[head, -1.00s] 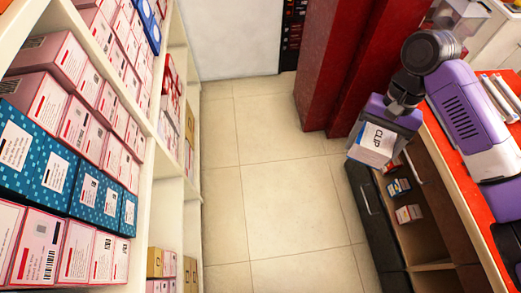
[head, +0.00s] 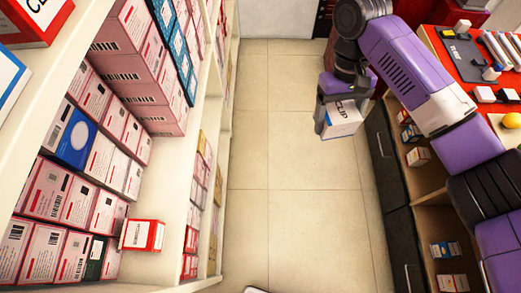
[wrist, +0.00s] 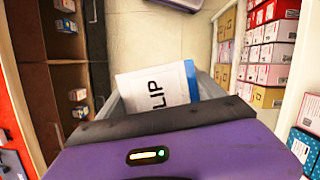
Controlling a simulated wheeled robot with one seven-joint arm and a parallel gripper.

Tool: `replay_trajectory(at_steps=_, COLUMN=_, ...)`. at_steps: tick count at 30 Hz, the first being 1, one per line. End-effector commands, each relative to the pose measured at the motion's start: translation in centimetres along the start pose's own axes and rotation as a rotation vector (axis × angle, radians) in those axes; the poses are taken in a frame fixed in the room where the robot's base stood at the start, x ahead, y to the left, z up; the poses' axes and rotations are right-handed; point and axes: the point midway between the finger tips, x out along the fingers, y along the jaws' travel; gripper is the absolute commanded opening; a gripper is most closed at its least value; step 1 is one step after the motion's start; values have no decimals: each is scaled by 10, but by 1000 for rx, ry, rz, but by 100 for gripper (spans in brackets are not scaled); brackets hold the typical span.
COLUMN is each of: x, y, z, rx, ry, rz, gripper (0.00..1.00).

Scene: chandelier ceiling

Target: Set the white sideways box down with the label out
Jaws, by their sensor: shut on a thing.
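The white box (head: 342,119) with dark "CLIP" lettering and a blue side is in my gripper (head: 338,100), in the head view right of centre. My gripper is shut on it and holds it in the air over the aisle floor, tilted. In the wrist view the box (wrist: 158,88) shows its white lettered face and a blue edge beyond the purple gripper body. The fingers are mostly hidden there.
A tall shelf (head: 170,240) packed with pink, blue and red boxes stands on the left. A small red-and-white box (head: 142,235) sits on its ledge. Dark drawers (head: 385,160) and a red counter (head: 455,65) stand on the right. The tiled floor (head: 300,200) between is clear.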

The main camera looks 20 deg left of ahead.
Motion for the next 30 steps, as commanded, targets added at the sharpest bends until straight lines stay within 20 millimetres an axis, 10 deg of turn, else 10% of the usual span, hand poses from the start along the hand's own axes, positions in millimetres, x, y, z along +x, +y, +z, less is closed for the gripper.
replay_trajectory(at_steps=12, x=-16, y=-186, z=-65, rx=-1116, ry=1, rz=308, gripper=26)
replay_trajectory(at_steps=30, x=15, y=-378, z=-46, rx=-2324, ry=3, rz=641, gripper=26)
